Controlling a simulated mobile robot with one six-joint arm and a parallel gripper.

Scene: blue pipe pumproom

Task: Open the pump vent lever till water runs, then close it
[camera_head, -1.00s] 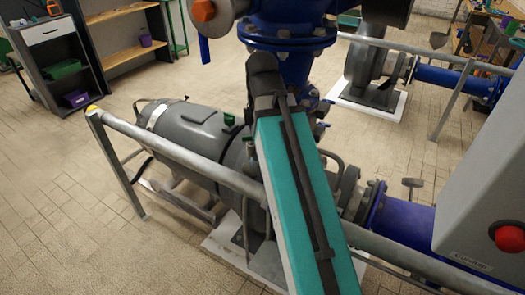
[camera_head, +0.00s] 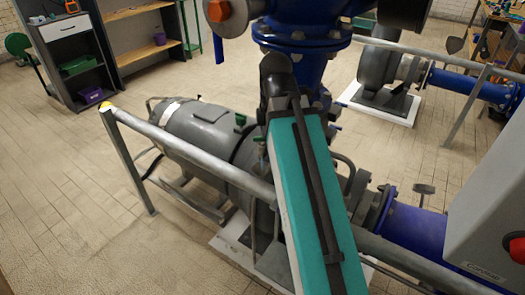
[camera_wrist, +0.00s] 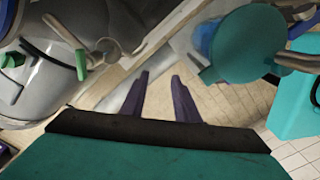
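The grey pump (camera_head: 200,135) lies behind a metal rail in the head view. A small green part (camera_head: 240,119) sits on top of it. In the wrist view a green-tipped lever (camera_wrist: 81,65) on a grey rod shows at upper left, beside a grey rounded body. I cannot tell for sure that this is the vent lever. My gripper (camera_wrist: 162,76) shows two dark purple fingers, apart and with nothing between them. The green-tipped lever is left of the fingers and not touched. In the head view my teal arm hides the gripper. No running water shows.
The metal rail (camera_head: 190,152) crosses in front of the pump. Blue pipework (camera_head: 300,35) rises behind my arm. A grey box with a red button (camera_head: 517,250) stands at right. A teal disc-shaped part (camera_wrist: 238,45) is right of the fingers. Tiled floor (camera_head: 60,215) is free at left.

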